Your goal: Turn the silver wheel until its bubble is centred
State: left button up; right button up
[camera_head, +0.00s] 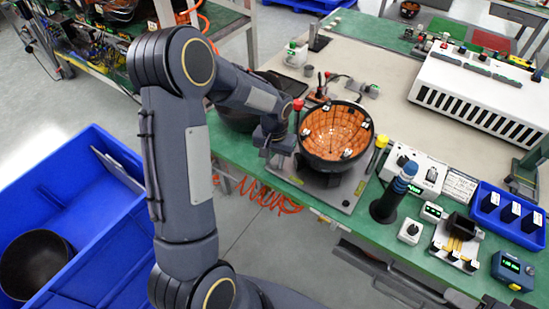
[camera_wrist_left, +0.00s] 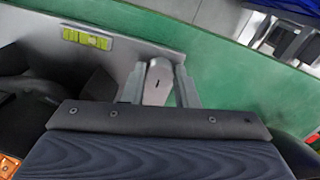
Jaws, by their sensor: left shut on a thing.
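In the left wrist view, the silver wheel (camera_wrist_left: 158,80) shows as a grey rounded piece with a small dark mark, between the two fingers of my left gripper (camera_wrist_left: 159,92). The fingers are shut on it, one on each side. A yellow-green bubble level (camera_wrist_left: 88,39) lies on the grey plate (camera_wrist_left: 140,32) near the wheel. Its bubble is too small to place surely. In the head view my left gripper (camera_head: 277,150) is low at the plate's left edge, beside the black bowl (camera_head: 336,135) with an orange inside. The wheel is hidden there. My right gripper is not in view.
A blue-handled tool (camera_head: 389,196) stands right of the plate, with small devices and a blue tray (camera_head: 508,216) farther right. A red-topped post (camera_head: 298,105) is close to my left gripper. A blue bin (camera_head: 105,185) lies left of my arm.

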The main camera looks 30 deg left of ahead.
pick_arm(q)
jog(key=shift+m, duration=0.4)
jog(key=m, duration=0.2)
jog(key=shift+m+b, duration=0.4)
jog(key=m, duration=0.3)
jog(key=shift+a+m, duration=0.1)
jog(key=shift+m, duration=0.3)
jog(key=m, duration=0.3)
jog(key=shift+w+m, duration=0.1)
jog(key=shift+m, duration=2)
jog(key=o, duration=1)
